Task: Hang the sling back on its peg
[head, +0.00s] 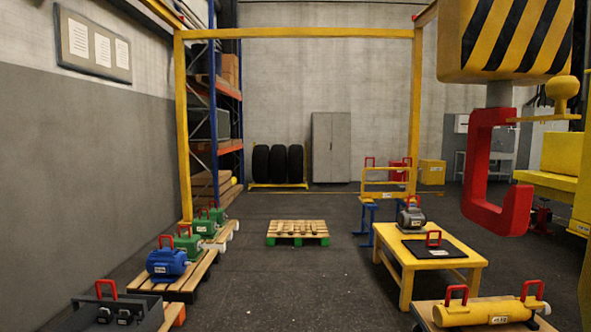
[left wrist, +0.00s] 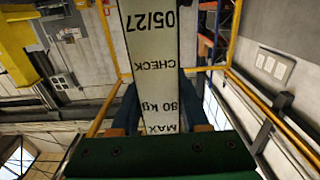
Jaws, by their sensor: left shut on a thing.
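A pale strap (left wrist: 150,50), which I take to be the sling, fills the middle of the left wrist view. It carries black print, upside down, reading MAX 80 kg, CHECK and 05/27. My left gripper (left wrist: 160,102) is shut on it, with dark blue fingers on either side. The far end of the strap runs out of the top of the picture. Neither gripper shows in the head view, and my right gripper is in no view. I cannot pick out the peg in either view.
A large red hook (head: 480,170) hangs from a striped block (head: 505,40) at the right. A yellow table (head: 450,255) holds a grey motor (head: 411,216) and a black mat. Blue and green motors stand on pallets at the left. The floor between is clear around a small pallet (head: 297,240).

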